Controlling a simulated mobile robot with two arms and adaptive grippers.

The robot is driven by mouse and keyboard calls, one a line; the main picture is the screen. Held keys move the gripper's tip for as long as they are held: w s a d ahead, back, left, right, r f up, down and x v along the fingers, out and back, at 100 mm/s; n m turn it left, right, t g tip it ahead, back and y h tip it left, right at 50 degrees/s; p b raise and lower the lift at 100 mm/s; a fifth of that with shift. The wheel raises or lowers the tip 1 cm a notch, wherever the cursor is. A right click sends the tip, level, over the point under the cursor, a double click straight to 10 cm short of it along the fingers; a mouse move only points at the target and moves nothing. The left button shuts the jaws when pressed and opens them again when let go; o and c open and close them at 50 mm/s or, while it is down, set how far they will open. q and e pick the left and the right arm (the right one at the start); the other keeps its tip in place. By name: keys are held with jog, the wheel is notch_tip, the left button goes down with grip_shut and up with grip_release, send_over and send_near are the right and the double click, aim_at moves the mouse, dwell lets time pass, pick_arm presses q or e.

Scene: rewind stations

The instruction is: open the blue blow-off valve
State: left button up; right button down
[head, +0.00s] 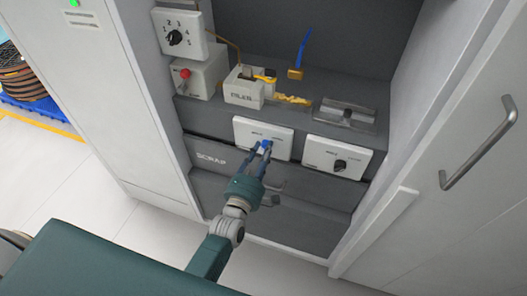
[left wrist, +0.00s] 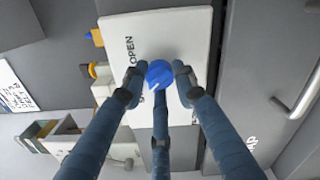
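A blue knob (head: 265,144) sits on a white panel (head: 246,131) low in the grey cabinet bay. The left wrist view shows the knob (left wrist: 159,73) close up, with the word OPEN on the panel (left wrist: 175,35) beside it. Other lettering there is hidden by a finger. My left gripper (head: 265,150) is at the knob, its fingers around it; in the wrist view the fingertips (left wrist: 158,82) appear closed against its sides. A separate blue lever (head: 304,46) stands on a brass body at the back of the bay. My right gripper is not in view.
A second white panel with a black knob (head: 340,164) is to the right. A numbered dial (head: 175,38) and a red button (head: 185,73) are upper left. A cabinet door with a handle (head: 480,145) stands at the right. SCRAP (head: 211,159) is marked below left.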

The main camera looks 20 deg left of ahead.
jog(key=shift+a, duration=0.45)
pick_arm(q)
jog(key=shift+m, duration=0.7)
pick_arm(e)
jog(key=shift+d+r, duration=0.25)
pick_arm(q)
jog(key=m+p, duration=0.3)
jog(key=m, duration=0.9)
jog(key=shift+f+m+p, duration=0.15)
jog(key=shift+m+p, duration=0.35)
jog(key=shift+m, duration=1.7)
jog(key=shift+c, duration=0.2)
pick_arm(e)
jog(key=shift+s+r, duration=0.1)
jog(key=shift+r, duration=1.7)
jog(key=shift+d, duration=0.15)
